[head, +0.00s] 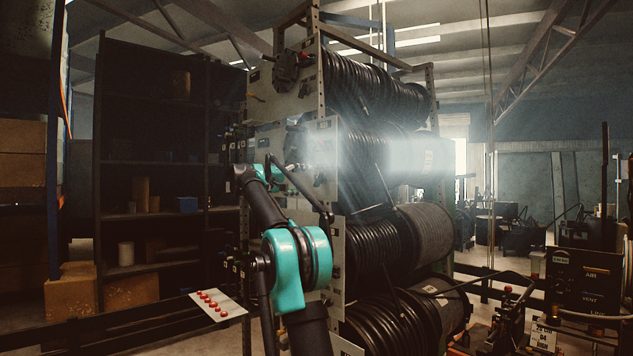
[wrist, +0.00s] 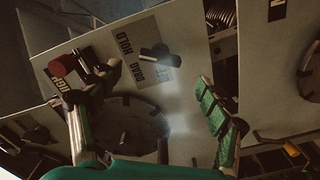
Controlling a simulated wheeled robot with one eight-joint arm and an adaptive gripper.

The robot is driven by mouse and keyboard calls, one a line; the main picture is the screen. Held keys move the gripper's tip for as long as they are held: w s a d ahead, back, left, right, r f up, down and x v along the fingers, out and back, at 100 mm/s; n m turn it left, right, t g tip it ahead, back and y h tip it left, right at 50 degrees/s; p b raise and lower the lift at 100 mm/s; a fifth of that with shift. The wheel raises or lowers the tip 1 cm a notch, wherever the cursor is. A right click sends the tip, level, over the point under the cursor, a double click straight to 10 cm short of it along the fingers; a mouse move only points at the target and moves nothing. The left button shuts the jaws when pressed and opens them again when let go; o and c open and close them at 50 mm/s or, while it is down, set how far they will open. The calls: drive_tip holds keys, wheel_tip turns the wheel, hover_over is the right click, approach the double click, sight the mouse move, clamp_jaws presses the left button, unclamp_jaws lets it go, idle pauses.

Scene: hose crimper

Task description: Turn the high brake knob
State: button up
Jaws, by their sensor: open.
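In the wrist view a pale metal panel (wrist: 190,40) stands tilted in the picture. A black T-shaped knob (wrist: 160,54) sits on it beside a grey label reading DRAG and HOLD. A red knob (wrist: 60,67) is at the panel's left, close to my left finger; a partly covered label near it seems to read HIGH. I cannot tell for certain which is the high brake knob. My gripper (wrist: 154,82) is open, its green-padded fingers wide apart, with the black knob in line between them and nothing held. In the head view my arm mostly hides the gripper in front of the reel panels.
Black hose reels (head: 365,90) are stacked in a metal frame behind the panels. A dark shelf (head: 150,162) stands at the left. A white plate with red buttons (head: 217,305) is low in front. A dark control box (head: 580,280) stands at the right.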

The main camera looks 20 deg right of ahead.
sight(316, 180)
drive_tip(key=x, duration=0.7)
drive_tip(key=shift+d, duration=0.2)
drive_tip(key=shift+f, duration=0.1)
drive_tip(key=shift+c, duration=0.2)
drive_tip(key=c, duration=1.1)
drive_tip(key=shift+c, duration=0.2)
drive_tip(key=shift+n, duration=0.3)
drive_tip(key=n, duration=0.5)
drive_tip(key=shift+n, duration=0.3)
drive_tip(key=n, duration=0.5)
drive_tip(key=shift+f, duration=0.1)
drive_tip(key=shift+n, duration=0.4)
